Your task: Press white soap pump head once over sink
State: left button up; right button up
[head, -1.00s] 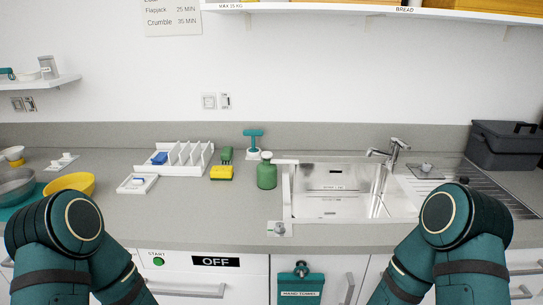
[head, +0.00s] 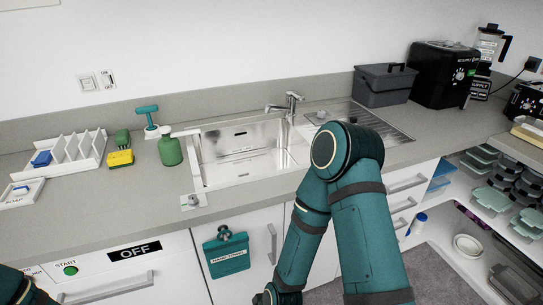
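A green soap bottle (head: 171,152) stands upright on the counter at the left edge of the steel sink (head: 236,178). A pale spout seems to reach from its top toward the sink; the pump head is too small to make out clearly. My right arm rises in front of the sink's right part, bent at the elbow, with its lower links running down out of the picture. Its gripper does not show. Only a small dark piece of my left arm shows at the bottom left corner; its gripper does not show. Nothing of mine touches the bottle.
A teal-handled brush (head: 148,117) stands behind the bottle, and a yellow sponge (head: 120,158) lies left of it. A tap (head: 290,104) rises behind the sink. A grey bin (head: 385,86) and black machine (head: 442,75) stand right.

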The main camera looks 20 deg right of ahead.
aim_at(165, 130)
jog(key=i+l+u, duration=0.15)
jog(key=u, duration=0.3)
jog(key=i+l+u, duration=0.2)
jog(key=u, duration=0.25)
